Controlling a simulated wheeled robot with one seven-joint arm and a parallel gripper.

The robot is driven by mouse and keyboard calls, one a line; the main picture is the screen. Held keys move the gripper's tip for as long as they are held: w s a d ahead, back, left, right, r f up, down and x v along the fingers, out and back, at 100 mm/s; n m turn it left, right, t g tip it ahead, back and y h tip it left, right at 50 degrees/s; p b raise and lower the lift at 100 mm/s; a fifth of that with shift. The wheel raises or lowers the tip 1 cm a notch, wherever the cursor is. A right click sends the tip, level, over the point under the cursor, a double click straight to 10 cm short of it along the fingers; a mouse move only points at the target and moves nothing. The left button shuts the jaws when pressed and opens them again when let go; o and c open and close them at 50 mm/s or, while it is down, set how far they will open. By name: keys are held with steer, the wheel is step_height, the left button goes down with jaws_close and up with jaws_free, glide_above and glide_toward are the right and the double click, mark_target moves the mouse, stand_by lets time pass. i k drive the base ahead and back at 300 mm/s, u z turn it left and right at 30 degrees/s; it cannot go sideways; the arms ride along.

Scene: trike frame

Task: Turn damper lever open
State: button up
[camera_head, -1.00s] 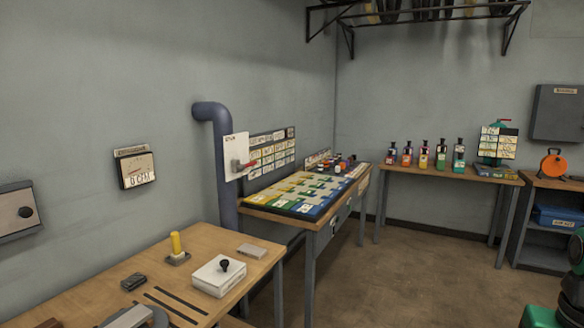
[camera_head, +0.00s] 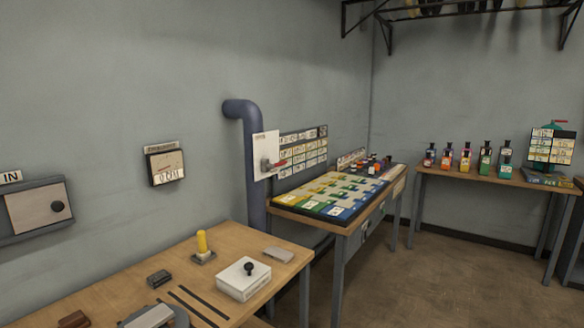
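The damper lever (camera_head: 276,164) is a small red handle on a grey pivot. It sits on a white plate (camera_head: 263,145) fixed to the blue-grey vertical pipe (camera_head: 254,190) by the left wall. The lever points roughly sideways to the right. The writing on the plate is too small to read. My gripper is not in view, and nothing is seen touching the lever.
A wooden bench (camera_head: 150,270) stands in front with a white box with a black knob (camera_head: 243,279) and a yellow-handled item (camera_head: 203,247). A sloped colored board (camera_head: 333,194) sits on a table beside the pipe. Floor (camera_head: 450,275) is clear at right.

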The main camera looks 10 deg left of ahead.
mark_target(271, 167)
steer(key=i, duration=1.55)
steer(key=u, duration=2.15)
